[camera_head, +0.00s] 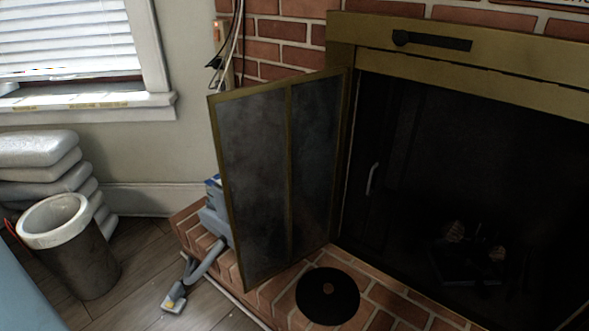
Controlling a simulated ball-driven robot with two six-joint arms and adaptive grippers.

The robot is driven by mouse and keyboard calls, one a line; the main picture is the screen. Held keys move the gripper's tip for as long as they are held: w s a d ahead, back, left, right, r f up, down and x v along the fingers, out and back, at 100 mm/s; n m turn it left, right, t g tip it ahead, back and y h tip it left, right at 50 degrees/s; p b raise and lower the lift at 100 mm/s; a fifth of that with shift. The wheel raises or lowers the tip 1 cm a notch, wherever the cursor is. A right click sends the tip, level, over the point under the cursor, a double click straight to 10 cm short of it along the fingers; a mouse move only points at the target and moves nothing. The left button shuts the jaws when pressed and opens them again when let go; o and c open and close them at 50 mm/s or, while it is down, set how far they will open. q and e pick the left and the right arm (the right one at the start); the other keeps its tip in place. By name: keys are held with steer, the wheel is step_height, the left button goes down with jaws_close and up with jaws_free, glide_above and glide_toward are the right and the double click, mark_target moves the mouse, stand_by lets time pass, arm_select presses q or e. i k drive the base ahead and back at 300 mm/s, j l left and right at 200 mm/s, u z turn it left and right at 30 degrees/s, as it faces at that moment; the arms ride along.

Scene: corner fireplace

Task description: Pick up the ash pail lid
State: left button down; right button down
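A round black disc (312,302), which looks like the ash pail lid, lies flat on the brick hearth below the open fireplace door. A small reddish-brown spot shows at its centre; I cannot tell whether it is a knob or a hole. A dark grey pail (82,268) with a thick whitish rim stands on the wood floor at the left, and its top is open. I cannot tell whether it is the ash pail. Neither of my grippers shows in the head view.
A glass-paned fireplace door (250,150) with a brass frame stands open above the hearth (385,300). The firebox (450,150) is dark inside. A blue-grey appliance with a hose (207,262) sits behind the door. Stacked grey bags (40,150) stand behind the pail.

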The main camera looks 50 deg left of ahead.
mark_target(326, 296)
steer(key=u, duration=1.1)
steer(key=z, duration=3)
steer(key=u, duration=1.25)
steer(key=i+j+u, duration=0.1)
steer(key=u, duration=0.3)
steer(key=i+u, duration=0.25)
steer(key=u, duration=0.15)
steer(key=i+u, duration=0.2)
steer(key=u, duration=0.25)
